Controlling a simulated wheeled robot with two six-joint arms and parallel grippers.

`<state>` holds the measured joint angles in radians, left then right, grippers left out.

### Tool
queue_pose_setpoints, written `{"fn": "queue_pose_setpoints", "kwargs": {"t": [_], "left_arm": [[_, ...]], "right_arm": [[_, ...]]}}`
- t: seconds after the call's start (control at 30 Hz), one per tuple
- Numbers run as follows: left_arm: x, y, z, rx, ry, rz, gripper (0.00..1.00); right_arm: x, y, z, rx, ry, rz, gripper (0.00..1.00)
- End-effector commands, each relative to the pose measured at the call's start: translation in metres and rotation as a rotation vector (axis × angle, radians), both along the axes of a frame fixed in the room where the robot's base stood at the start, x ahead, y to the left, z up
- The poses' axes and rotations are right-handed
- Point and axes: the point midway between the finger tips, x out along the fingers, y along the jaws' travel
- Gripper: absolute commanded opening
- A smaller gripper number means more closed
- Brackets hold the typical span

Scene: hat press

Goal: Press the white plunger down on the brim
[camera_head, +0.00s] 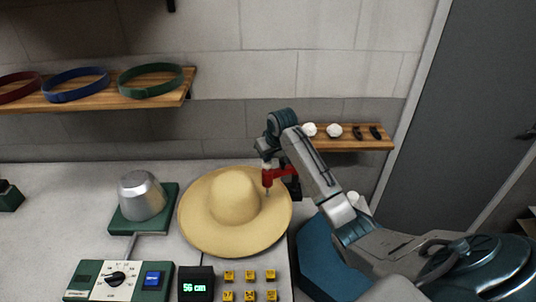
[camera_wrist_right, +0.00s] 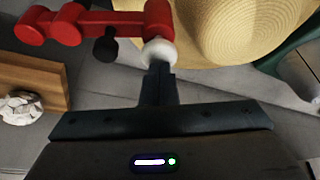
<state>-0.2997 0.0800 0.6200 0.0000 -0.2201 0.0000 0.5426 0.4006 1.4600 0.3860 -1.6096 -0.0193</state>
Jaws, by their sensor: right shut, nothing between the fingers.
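The straw hat (camera_head: 235,205) lies crown up on the table, its wide brim all around. A red clamp-like holder (camera_head: 269,176) stands over the brim's right side, its slim tip close to the brim; I cannot tell whether it touches. In the right wrist view, the white plunger (camera_wrist_right: 158,52) shows as a round knob beside the red holder (camera_wrist_right: 95,25), with the hat brim (camera_wrist_right: 235,30) just beyond. My right gripper (camera_head: 266,160) is above the holder, shut and empty. Its closed fingertips (camera_wrist_right: 160,70) are right at the plunger; contact is unclear. My left gripper is not in view.
A metal block (camera_head: 142,195) on a green base stands left of the hat. A dial panel (camera_head: 118,280), a display (camera_head: 195,285) and several yellow tiles (camera_head: 250,275) are in front. A wooden shelf (camera_head: 350,143) with white and dark pieces is behind, to the right.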

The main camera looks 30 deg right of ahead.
Motion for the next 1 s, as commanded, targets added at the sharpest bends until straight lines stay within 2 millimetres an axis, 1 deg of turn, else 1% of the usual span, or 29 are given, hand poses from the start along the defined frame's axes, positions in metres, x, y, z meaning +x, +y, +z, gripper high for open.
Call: {"fn": "queue_pose_setpoints", "kwargs": {"t": [0.53, 1.0], "left_arm": [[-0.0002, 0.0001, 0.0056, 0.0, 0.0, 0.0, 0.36], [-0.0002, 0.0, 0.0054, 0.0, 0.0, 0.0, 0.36]], "right_arm": [[-0.0016, 0.0007, -0.0057, 0.002, 0.008, 0.0, 0.0], [-0.0027, 0.0013, -0.0086, 0.004, 0.013, 0.001, 0.0]]}}
